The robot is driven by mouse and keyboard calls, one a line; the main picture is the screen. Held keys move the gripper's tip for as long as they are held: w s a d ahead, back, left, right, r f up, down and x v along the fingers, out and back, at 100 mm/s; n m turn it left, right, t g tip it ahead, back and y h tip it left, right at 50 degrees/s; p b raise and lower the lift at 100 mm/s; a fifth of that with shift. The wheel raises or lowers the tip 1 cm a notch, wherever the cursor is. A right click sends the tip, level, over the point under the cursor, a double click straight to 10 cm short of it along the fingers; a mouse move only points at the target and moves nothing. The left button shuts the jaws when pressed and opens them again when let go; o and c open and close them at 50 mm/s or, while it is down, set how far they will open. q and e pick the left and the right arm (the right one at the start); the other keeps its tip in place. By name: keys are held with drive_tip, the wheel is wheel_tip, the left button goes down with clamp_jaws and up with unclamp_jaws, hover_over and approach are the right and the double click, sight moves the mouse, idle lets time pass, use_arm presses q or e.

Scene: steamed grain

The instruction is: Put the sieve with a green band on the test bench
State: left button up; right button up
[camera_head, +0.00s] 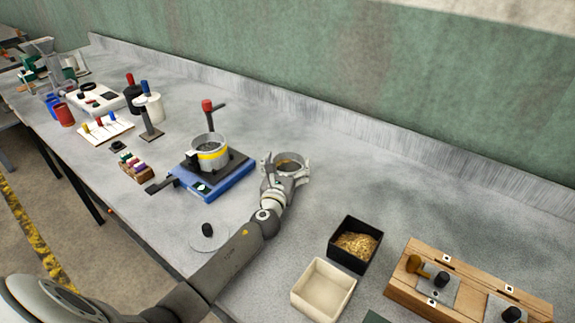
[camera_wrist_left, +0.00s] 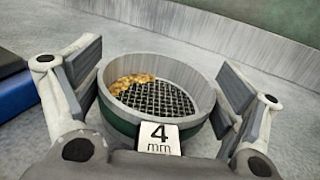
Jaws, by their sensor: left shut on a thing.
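My left gripper (camera_head: 286,174) is shut on a round grey sieve (camera_head: 290,161), right of the blue device. In the left wrist view the sieve (camera_wrist_left: 122,122) sits between the two fingers. It has a green band, a "4 mm" label and a wire mesh with some golden grain at its far left edge. Whether its bottom touches the grey bench (camera_head: 330,195) cannot be told. A second sieve with a yellow band (camera_head: 212,156) stands on the blue device (camera_head: 228,184). My right gripper is not in view.
A black box of grain (camera_head: 340,252), an empty cream box (camera_head: 323,291) and a wooden block with knobs (camera_head: 405,291) stand at the right front. A red-topped stand (camera_head: 214,122) is behind the blue device. Behind and right of the gripper the bench is clear, up to a low back wall.

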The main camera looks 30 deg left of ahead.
use_arm(q)
drive_tip(key=o, duration=1.5)
drive_tip(key=shift+s+f, duration=0.1)
drive_tip(key=shift+f, duration=0.3)
drive_tip(key=shift+o, duration=0.3)
drive_tip(key=shift+f, duration=0.2)
drive_tip(key=shift+r+p, duration=0.6)
drive_tip(key=v, duration=1.2)
drive_tip(key=shift+r, duration=0.3)
drive_tip(key=shift+r, duration=0.15)
